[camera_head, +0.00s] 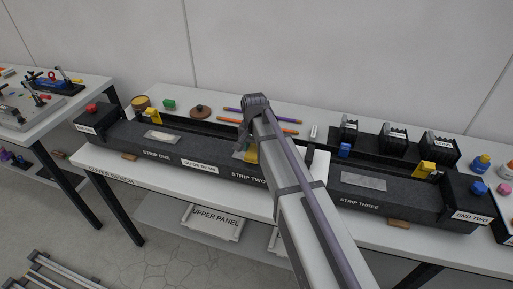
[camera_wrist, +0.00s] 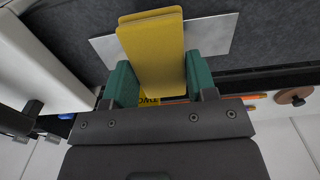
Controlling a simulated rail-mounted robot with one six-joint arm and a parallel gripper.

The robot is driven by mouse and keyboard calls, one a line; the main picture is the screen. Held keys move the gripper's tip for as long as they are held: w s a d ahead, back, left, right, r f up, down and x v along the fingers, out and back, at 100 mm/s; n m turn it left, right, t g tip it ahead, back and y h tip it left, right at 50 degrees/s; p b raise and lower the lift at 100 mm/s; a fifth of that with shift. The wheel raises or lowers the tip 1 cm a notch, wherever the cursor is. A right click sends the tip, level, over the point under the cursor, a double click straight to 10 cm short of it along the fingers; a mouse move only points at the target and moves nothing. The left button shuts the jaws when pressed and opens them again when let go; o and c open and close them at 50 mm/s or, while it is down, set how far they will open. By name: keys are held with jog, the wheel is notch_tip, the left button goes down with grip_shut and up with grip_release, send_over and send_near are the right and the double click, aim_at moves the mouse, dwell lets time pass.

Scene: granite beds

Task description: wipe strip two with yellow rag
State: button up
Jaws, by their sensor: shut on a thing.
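The yellow rag (camera_wrist: 152,50), a folded flat pad, is held between the green fingers of my gripper (camera_wrist: 158,85). In the wrist view it lies across the pale metal strip (camera_wrist: 212,38) on the dark bed; I cannot tell whether it touches. In the head view the rag (camera_head: 251,153) shows just above the STRIP TWO label (camera_head: 248,177), at the middle of the long granite beam (camera_head: 205,156). My arm hides most of strip two there. A strip one plate (camera_head: 162,135) lies to the left and a strip three plate (camera_head: 363,181) to the right.
Yellow blocks (camera_head: 152,114) and (camera_head: 425,169) and a blue block (camera_head: 345,149) stand along the beam. Behind it lie colored rods (camera_head: 285,120), a brown round lid (camera_head: 201,111) and several black angle blocks (camera_head: 394,139).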

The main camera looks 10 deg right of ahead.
jog(key=shift+f+b, duration=0.75)
jog(key=shift+r, duration=0.1)
jog(key=shift+s+d+r, duration=0.1)
jog(key=shift+s+d, duration=0.25)
jog(key=shift+d, duration=0.2)
jog(key=shift+s+d, duration=0.3)
jog(key=shift+d, duration=0.25)
jog(key=shift+w+a, duration=0.3)
jog(key=shift+a, duration=0.25)
jog(key=shift+w+a, duration=0.3)
jog(key=shift+a, duration=0.25)
jog(key=shift+s+d, duration=0.3)
jog(key=shift+d, duration=0.25)
jog(key=shift+s+d, duration=0.3)
jog(key=shift+d, duration=0.25)
jog(key=shift+w+a, duration=0.3)
jog(key=shift+a, duration=0.25)
jog(key=shift+w+a, duration=0.3)
jog(key=shift+a, duration=0.25)
